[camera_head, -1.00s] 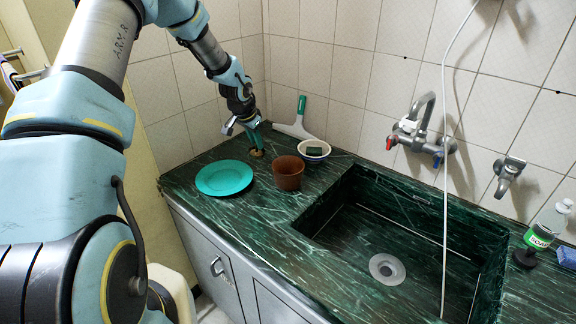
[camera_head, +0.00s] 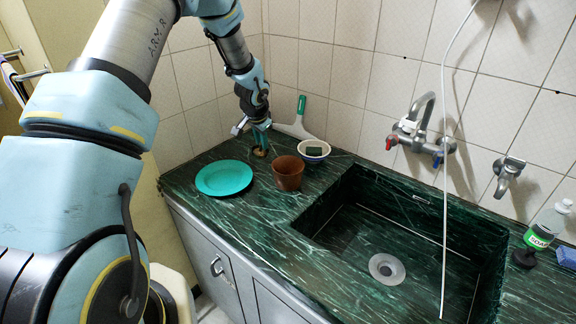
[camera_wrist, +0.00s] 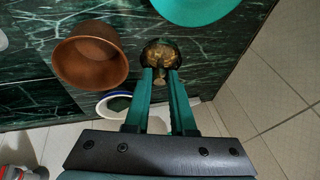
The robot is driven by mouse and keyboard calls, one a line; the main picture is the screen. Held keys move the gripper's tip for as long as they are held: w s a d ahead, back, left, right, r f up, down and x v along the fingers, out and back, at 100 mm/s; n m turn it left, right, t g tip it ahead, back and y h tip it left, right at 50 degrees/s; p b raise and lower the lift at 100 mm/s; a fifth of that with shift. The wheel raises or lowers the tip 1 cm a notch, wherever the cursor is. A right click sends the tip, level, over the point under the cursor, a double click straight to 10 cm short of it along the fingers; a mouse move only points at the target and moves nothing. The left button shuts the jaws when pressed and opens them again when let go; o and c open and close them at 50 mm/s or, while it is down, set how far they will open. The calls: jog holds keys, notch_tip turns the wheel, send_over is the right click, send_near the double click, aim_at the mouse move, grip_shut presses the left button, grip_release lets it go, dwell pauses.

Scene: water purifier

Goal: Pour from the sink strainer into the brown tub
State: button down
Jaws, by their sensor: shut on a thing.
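The sink strainer (camera_wrist: 160,62) is a small round brass-coloured thing at the tips of my gripper's green fingers in the wrist view. My gripper (camera_wrist: 161,78) is shut on it. In the head view the strainer (camera_head: 260,152) shows small below my gripper (camera_head: 260,144), at the back left of the counter. I cannot tell whether it touches the counter. The brown tub (camera_head: 288,174) stands upright on the counter, to the right of my gripper and nearer the front. In the wrist view the tub (camera_wrist: 90,54) is left of the strainer, its open mouth showing.
A teal plate (camera_head: 224,178) lies left of the tub. A white bowl (camera_head: 314,150) with a dark green block stands behind right of it. A squeegee (camera_head: 297,122) leans at the tiled wall. The sink (camera_head: 400,245) opens to the right, with a hanging white hose (camera_head: 445,180).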

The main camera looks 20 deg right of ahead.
jog(key=shift+s+d+t, duration=0.3)
jog(key=shift+s+d, duration=0.05)
jog(key=shift+s, duration=0.1)
jog(key=shift+s+d+r+y, duration=0.25)
jog(key=shift+s+d+y, duration=0.05)
jog(key=shift+y, duration=0.1)
jog(key=shift+s+d+r+t, duration=0.25)
jog(key=shift+s+t, duration=0.05)
jog(key=shift+t, duration=0.2)
jog(key=shift+s+d+r, duration=0.1)
jog(key=shift+s+d+r+y, duration=0.2)
jog(key=shift+y, duration=0.2)
jog(key=shift+s+d+m+t, duration=0.3)
jog(key=shift+s+d+t, duration=0.05)
jog(key=shift+s+t, duration=0.05)
jog(key=shift+s+d+y, duration=0.15)
jog(key=shift+s+y, duration=0.05)
jog(key=shift+y, duration=0.1)
jog(key=shift+s+d+t+b, duration=0.3)
jog(key=shift+t+b, duration=0.1)
